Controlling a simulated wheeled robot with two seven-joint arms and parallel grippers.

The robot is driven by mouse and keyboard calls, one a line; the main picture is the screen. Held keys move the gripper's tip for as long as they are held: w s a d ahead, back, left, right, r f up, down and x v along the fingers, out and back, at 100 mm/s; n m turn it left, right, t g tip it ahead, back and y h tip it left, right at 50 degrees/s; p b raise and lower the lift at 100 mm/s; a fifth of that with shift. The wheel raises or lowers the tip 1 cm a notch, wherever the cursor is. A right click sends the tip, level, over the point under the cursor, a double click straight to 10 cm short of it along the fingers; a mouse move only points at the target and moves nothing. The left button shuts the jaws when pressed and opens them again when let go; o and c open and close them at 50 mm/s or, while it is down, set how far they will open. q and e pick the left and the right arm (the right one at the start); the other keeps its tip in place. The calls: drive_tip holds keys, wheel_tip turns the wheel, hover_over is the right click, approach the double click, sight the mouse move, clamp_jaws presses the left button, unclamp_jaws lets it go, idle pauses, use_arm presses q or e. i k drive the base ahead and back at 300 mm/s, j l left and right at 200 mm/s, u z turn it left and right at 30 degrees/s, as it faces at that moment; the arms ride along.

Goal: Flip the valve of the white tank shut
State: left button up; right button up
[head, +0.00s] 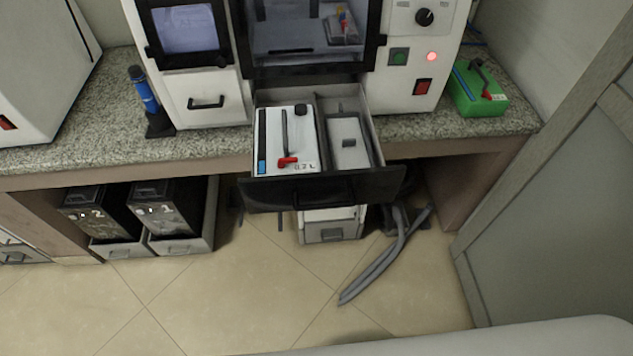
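A white tank (303,143) sits in the left part of an open drawer (376,184) below the machine. Its top has a black cap, a dark handle bar, a blue strip on its left side and a red valve (287,162) near the front edge. The valve's lever lies roughly sideways, pointing left and right; whether that is open or shut I cannot tell. Neither of my grippers is in view.
The drawer's right part holds a grey lidded box (347,146). A green tank (477,88) with a red valve stands on the speckled counter (420,129) at right. A blue-black tool (145,92) stands at left. Black containers (162,207) and grey hoses (385,262) are below.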

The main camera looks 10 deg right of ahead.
sight(282, 162)
drive_tip(key=j+z, duration=0.75)
drive_tip(key=k+j+z, duration=0.1)
drive_tip(key=j+z, duration=0.3)
drive_tip(key=l, duration=0.1)
